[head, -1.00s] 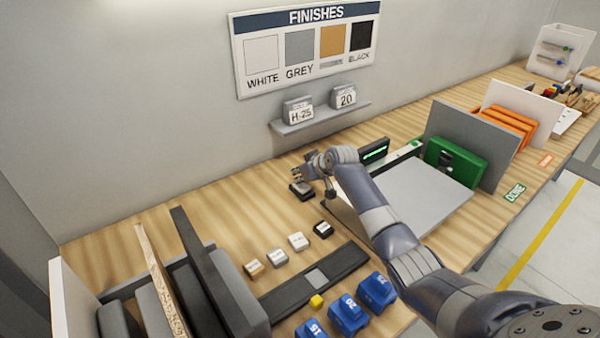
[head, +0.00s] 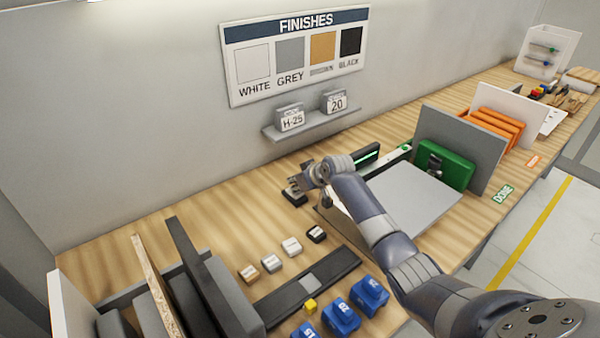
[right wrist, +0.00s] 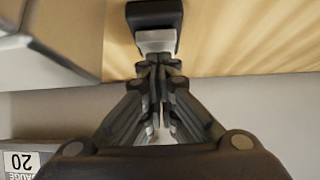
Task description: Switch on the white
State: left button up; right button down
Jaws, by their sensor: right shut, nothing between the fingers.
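A small black device (head: 295,197) stands on the bench near the wall. It also shows in the right wrist view (right wrist: 153,12), with a pale grey-white part (right wrist: 155,42) facing my fingers. My right gripper (head: 300,181) is at this device, its fingers together and empty. In the right wrist view the fingertips (right wrist: 158,66) meet the lower edge of the pale part; I cannot tell whether they press it. A small white labelled block (head: 291,246) lies in a row with brown, grey and black ones. The finishes board (head: 253,63) has a white swatch. My left gripper is out of view.
A grey panel (head: 415,197) lies right of my gripper, with a green unit (head: 447,172) behind it. A shelf (head: 318,123) with two number cards is on the wall above. Blue blocks (head: 341,317) and upright boards (head: 190,262) stand in front. Bare bench lies left of the device.

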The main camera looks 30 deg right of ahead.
jog(key=r+p, duration=0.3)
jog(key=r, duration=0.1)
jog(key=shift+w+r, duration=0.1)
jog(key=shift+w, duration=0.15)
jog(key=shift+s+d, duration=0.1)
jog(key=shift+s, duration=0.15)
pick_arm(q)
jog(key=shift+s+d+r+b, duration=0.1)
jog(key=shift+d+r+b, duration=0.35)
jog(key=shift+b, duration=0.75)
pick_arm(e)
jog(key=w+a+r+v, duration=0.1)
jog(key=v, duration=0.8)
jog(key=shift+d+r, duration=0.25)
jog(key=shift+d, duration=0.05)
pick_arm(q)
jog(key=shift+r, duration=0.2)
pick_arm(e)
jog(key=shift+r, duration=0.1)
